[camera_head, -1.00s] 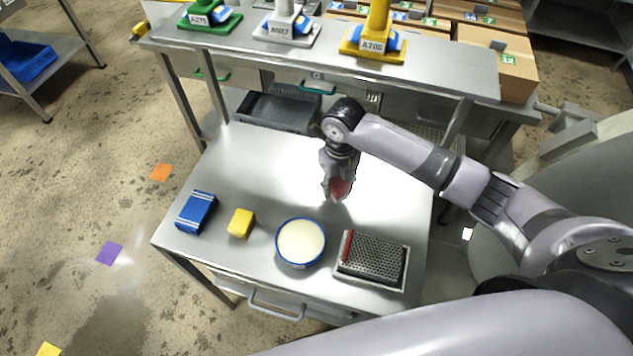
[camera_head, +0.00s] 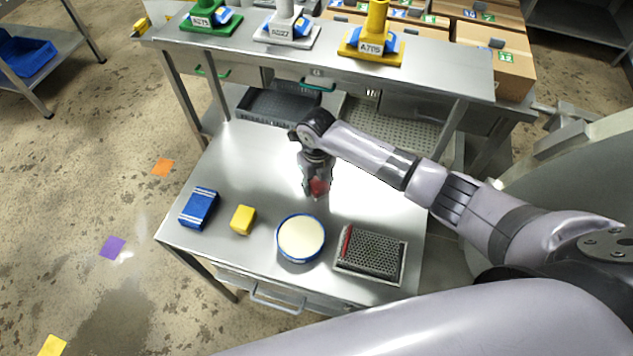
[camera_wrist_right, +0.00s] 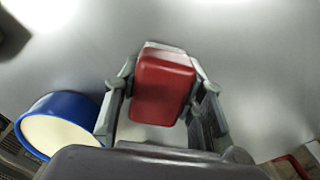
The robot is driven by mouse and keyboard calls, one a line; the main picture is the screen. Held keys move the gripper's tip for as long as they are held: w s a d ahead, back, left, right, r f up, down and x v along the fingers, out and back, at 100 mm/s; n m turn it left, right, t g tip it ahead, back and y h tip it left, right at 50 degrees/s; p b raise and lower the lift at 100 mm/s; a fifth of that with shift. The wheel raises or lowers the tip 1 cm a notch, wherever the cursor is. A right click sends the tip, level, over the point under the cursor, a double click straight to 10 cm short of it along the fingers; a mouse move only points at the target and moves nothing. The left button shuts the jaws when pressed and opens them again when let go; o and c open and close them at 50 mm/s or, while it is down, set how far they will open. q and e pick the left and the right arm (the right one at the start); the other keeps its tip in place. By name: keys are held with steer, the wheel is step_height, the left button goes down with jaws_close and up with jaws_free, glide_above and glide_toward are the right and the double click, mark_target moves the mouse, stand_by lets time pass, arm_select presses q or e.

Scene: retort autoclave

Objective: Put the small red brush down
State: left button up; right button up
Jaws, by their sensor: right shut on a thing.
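The small red brush (camera_wrist_right: 163,88) is held between the fingers of my right gripper (camera_wrist_right: 160,108). In the head view my right gripper (camera_head: 317,186) points down over the middle of the steel table (camera_head: 255,155), behind the blue-rimmed bowl. The red of the brush (camera_head: 320,187) shows at its fingertips. I cannot tell whether the brush touches the table. The left gripper does not show.
The blue-rimmed bowl (camera_head: 301,238) stands at the front, with a yellow block (camera_head: 243,219) and a blue pack (camera_head: 199,208) to its left. A perforated tray (camera_head: 370,255) with a red strip lies to its right. A raised shelf (camera_head: 300,62) runs behind. The table's middle left is clear.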

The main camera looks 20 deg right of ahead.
mark_target(316, 180)
steer(key=o, duration=1.2)
steer(key=shift+r, duration=0.1)
steer(key=shift+w+r, duration=0.1)
steer(key=shift+r, duration=0.25)
step_height(316, 180, up, 7)
steer(key=shift+f+b, duration=0.1)
steer(key=shift+b, duration=0.55)
steer(key=shift+s+f, duration=0.1)
steer(key=shift+s, duration=0.1)
